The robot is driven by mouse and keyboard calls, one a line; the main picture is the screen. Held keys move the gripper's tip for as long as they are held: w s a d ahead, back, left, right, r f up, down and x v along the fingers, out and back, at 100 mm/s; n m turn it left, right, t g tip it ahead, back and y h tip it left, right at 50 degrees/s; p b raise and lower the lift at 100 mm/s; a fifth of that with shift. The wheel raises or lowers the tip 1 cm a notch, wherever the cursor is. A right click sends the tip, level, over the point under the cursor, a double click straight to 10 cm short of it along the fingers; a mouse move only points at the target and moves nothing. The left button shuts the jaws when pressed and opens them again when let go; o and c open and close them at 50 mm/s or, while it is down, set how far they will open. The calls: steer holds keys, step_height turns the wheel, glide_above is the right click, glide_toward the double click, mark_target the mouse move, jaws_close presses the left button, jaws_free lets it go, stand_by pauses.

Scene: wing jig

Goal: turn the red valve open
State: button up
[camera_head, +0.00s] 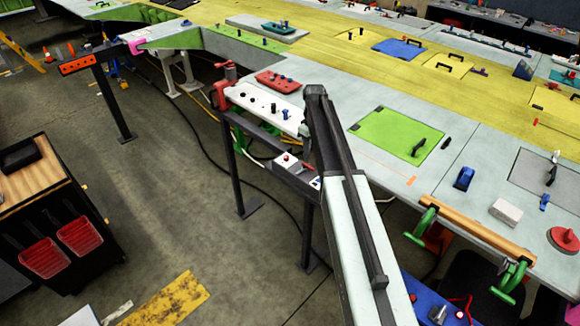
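A red fitting (228,72) stands at the left end of the white panel, above a red body on a dark stand; it is small, and I cannot tell whether it is the valve or a vise. A round red piece with a knob (564,241) sits on the grey surface at the far right; I cannot tell whether that is the valve. No valve position can be read. My arm reaches up from the bottom centre, its top end right of the white panel (262,104). My gripper's fingers do not show.
A red plate (278,82) and a green panel (400,138) lie on the long bench either side of my arm. A wooden bar with green clamps (470,232) runs along its near edge. A cart with red bins (60,215) stands left. Floor between is mostly open, with cables.

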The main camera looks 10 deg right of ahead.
mark_target(310, 166)
steer(key=shift+a, duration=0.1)
step_height(310, 166, down, 8)
steer(key=b, duration=0.8)
steer(key=shift+r, duration=0.1)
